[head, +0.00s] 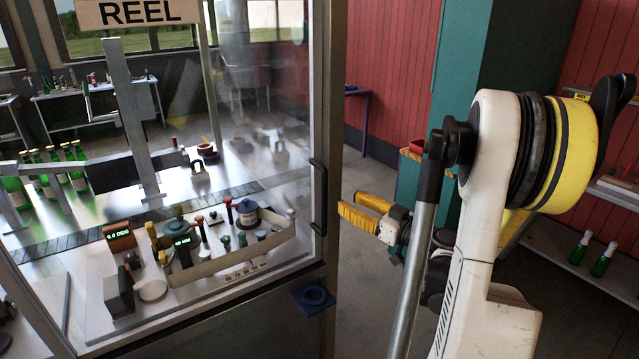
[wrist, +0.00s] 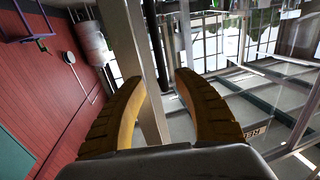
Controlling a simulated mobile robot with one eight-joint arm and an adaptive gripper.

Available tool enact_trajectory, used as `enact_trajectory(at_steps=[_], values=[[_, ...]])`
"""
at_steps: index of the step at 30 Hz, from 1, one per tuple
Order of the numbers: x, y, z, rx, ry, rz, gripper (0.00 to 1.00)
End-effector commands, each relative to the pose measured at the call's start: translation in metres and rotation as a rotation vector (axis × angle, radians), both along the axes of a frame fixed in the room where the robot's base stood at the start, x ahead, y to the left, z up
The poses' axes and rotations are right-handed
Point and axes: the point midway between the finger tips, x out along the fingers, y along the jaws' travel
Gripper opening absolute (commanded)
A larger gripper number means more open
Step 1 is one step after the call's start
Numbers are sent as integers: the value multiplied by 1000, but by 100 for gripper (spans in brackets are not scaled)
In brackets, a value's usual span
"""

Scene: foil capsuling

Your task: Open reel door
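The reel door is a glass panel in a grey metal frame (head: 333,130), under a sign reading REEL (head: 138,12). It looks closed in the head view. Its dark vertical handle (head: 318,197) is on the right side of the frame. My gripper (head: 348,207) has yellow fingers and is just right of the handle, apart from it and pointing towards it. In the wrist view the fingers (wrist: 155,80) are spread with nothing held. The grey door post (wrist: 150,100) shows beyond the gap, with a dark bar (wrist: 158,45), probably the handle, beside it.
Behind the glass are green bottles (head: 55,170), small tools and a low tray wall (head: 215,262). A teal cabinet (head: 460,60) and shelves with bottles (head: 603,260) stand to the right. Floor shows between.

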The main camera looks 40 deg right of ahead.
Motion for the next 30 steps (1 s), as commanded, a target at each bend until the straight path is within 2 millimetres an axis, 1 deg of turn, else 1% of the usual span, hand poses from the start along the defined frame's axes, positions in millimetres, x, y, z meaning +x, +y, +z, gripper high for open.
enact_trajectory(at_steps=[6, 12, 15, 18, 26, 27, 29, 30], values=[[44, 6, -1, 1, 2, 5, 38], [78, 9, 0, 2, 2, 4, 38], [88, 10, 0, 2, 2, 3, 38], [93, 10, 0, 2, 2, 2, 38], [94, 10, 0, 2, 3, 2, 38], [94, 10, 0, 2, 3, 2, 30], [94, 10, 0, 2, 3, 2, 12], [94, 10, 0, 2, 3, 2, 0]])
